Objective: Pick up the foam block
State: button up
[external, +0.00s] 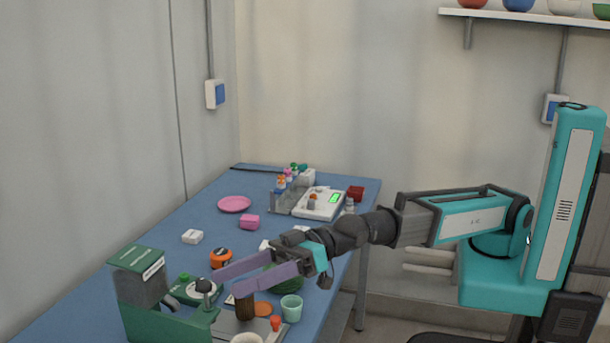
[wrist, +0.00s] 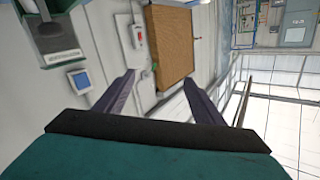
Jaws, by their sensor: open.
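No block is labelled as foam. A small pink block (external: 250,222) lies on the blue table beside the pink plate, and a small white block (external: 192,237) lies to its left; I cannot tell for certain which is the foam block. My gripper (external: 226,282) is open and empty above the front part of the table, nearer the camera than both blocks. In the wrist view its two fingers (wrist: 160,82) are spread apart. A brown, grained block (wrist: 172,46) shows beyond the fingertips. A dark brown item (external: 245,308) stands below the fingers in the external view.
A green and grey machine (external: 140,275) stands at the front left. A green cup (external: 291,308) and an orange tape measure (external: 221,258) are near my gripper. A pink plate (external: 234,204) and a white scale (external: 319,203) lie farther back. The table's left middle is fairly clear.

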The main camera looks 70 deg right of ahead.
jog(key=w+d+f+m+h+p, duration=0.15)
jog(key=w+d+h, duration=0.25)
jog(key=w+d, duration=0.6)
jog(key=w+d+h+p, duration=0.25)
jog(key=w+d, duration=0.35)
jog(key=d, duration=0.8)
jog(key=w+d+f+m+g+h+p, duration=0.1)
jog(key=d+f+h, duration=0.1)
jog(key=d, duration=0.5)
jog(key=d+f+m+g+h, duration=0.1)
jog(key=d+f+h, duration=0.1)
jog(key=d, duration=0.6)
jog(key=s+d+f+m+g+h+p, duration=0.1)
jog(key=s+d, duration=0.4)
jog(key=d, duration=0.6)
jog(key=s+d+f+m+g+h+p, duration=0.1)
jog(key=s+d+f+g+h+p, duration=0.1)
jog(key=d, duration=0.9)
jog(key=s+g+p, duration=0.1)
jog(key=s+g, duration=0.1)
jog(key=g, duration=0.1)
jog(key=shift+s+f+m+g, duration=0.35)
jog(key=shift+s+f+g, duration=0.05)
